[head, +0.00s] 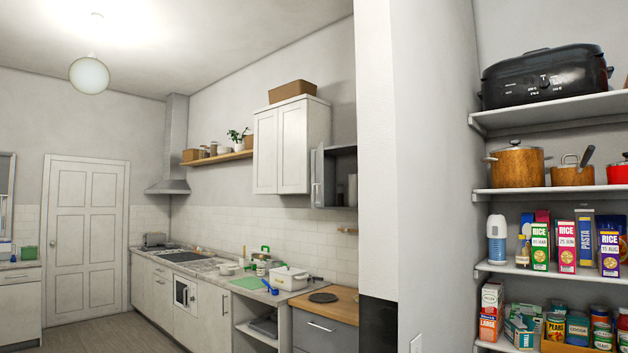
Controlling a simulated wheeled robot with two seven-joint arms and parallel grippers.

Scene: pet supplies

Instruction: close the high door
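A high wall cabinet (341,163) hangs on the kitchen wall, partly hidden on its right by a white wall edge. Its narrow grey door (319,176) stands open at the left side and is seen nearly edge-on, with an upright bar handle low on it. The cabinet is some way off, beyond the wall corner. Neither of my grippers is in view.
A white wall corner (377,130) stands between the kitchen and the stocked pantry shelves (548,192) at right. A shut white two-door cabinet (291,149) hangs left of the open one. Below are a wooden counter (340,300) and drawers. Floor (105,338) shows at lower left.

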